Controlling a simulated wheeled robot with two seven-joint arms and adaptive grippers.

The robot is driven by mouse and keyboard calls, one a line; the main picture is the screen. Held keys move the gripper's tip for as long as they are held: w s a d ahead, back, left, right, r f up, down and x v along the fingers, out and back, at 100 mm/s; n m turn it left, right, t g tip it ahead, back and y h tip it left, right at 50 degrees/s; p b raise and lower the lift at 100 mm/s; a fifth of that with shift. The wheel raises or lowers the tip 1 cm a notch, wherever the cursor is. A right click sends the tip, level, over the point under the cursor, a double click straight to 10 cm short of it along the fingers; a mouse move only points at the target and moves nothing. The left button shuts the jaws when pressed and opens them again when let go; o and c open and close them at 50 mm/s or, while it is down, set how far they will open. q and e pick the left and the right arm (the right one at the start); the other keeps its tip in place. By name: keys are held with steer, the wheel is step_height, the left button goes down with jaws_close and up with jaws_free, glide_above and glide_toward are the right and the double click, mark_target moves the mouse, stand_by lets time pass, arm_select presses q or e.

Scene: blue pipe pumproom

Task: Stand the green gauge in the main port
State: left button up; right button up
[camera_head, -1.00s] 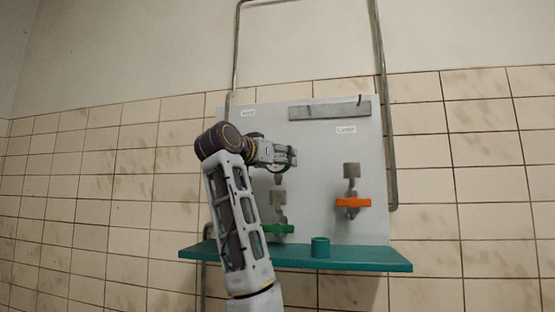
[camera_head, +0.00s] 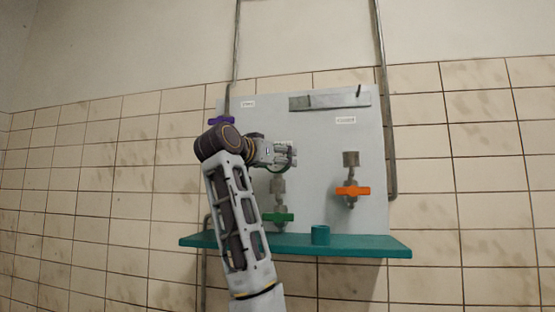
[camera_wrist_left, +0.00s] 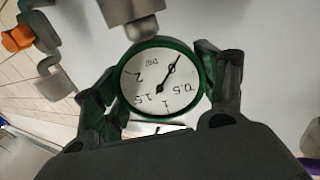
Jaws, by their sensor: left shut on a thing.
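The green gauge shows in the left wrist view (camera_wrist_left: 150,95) with a green rim and a white dial. My left gripper (camera_head: 290,155) is shut on it, with a finger on either side of the rim in the wrist view. In the head view the gripper hides most of the gauge. A grey port (camera_head: 278,185) above a green-handled valve (camera_head: 278,218) is just below the gauge. In the wrist view this port (camera_wrist_left: 130,12) is right at the gauge's rim. I cannot tell whether the stem is inside it. The panel labels are too small to read.
A second grey port (camera_head: 351,158) stands above an orange-handled valve (camera_head: 352,191) at the right. A purple handle (camera_head: 221,121) is behind my arm. A teal shelf (camera_head: 370,246) with a teal cup (camera_head: 320,235) sticks out below the panel.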

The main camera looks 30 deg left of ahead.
arm_select(q)
steer(key=shift+f+b, duration=0.35)
steer(key=shift+f, duration=0.15)
steer(key=o, duration=1.2)
steer(key=shift+s, duration=0.15)
steer(key=s, duration=0.7)
steer(key=s+a, duration=0.1)
steer(key=s, duration=0.3)
steer(key=shift+s+a, duration=0.1)
steer(key=shift+s, duration=0.25)
stand_by(0.5)
